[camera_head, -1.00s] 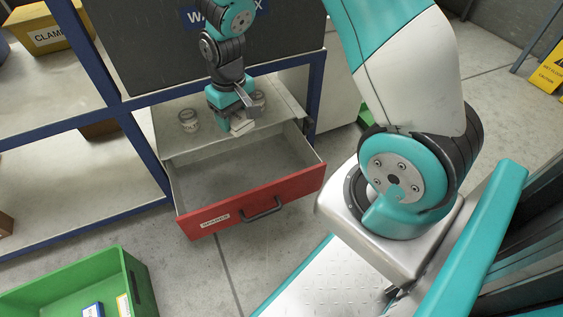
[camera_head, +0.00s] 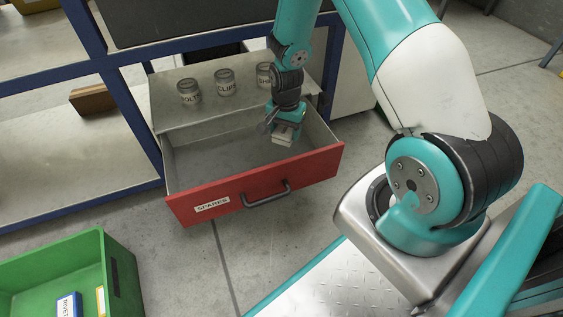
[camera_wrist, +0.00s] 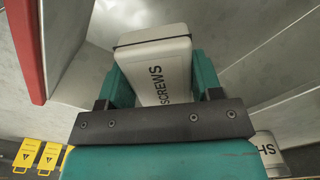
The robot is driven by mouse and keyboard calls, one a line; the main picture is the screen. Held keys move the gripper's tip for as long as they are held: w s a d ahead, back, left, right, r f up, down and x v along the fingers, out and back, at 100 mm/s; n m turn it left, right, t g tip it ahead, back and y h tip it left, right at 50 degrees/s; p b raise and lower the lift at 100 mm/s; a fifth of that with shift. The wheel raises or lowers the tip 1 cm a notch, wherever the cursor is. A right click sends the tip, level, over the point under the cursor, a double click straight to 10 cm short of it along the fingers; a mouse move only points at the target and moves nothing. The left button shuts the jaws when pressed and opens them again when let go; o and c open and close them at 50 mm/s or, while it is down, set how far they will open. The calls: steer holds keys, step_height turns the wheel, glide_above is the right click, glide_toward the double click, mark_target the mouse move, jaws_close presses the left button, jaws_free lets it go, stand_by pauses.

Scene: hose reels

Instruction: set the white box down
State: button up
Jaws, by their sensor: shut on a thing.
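In the head view the box (camera_head: 283,140) hangs beneath my gripper (camera_head: 285,133), over the right part of the open drawer (camera_head: 254,185). The drawer has a red front labelled "SPARES" and a grey inside. The drawer floor that shows looks empty. I cannot tell whether the box touches the drawer floor.
Jars (camera_head: 225,82) stand in a row on the grey top behind the drawer, the right one close to my arm. A green crate (camera_head: 120,270) with small boxes is on the floor at lower left. Blue shelf posts (camera_head: 135,115) stand left of the drawer.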

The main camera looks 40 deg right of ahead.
mark_target(285, 155)
step_height(285, 155, down, 12)
steer(key=b, duration=0.5)
steer(key=shift+r+b, duration=0.25)
steer(key=shift+b, duration=0.05)
steer(key=o, duration=1)
steer(key=shift+r, duration=0.15)
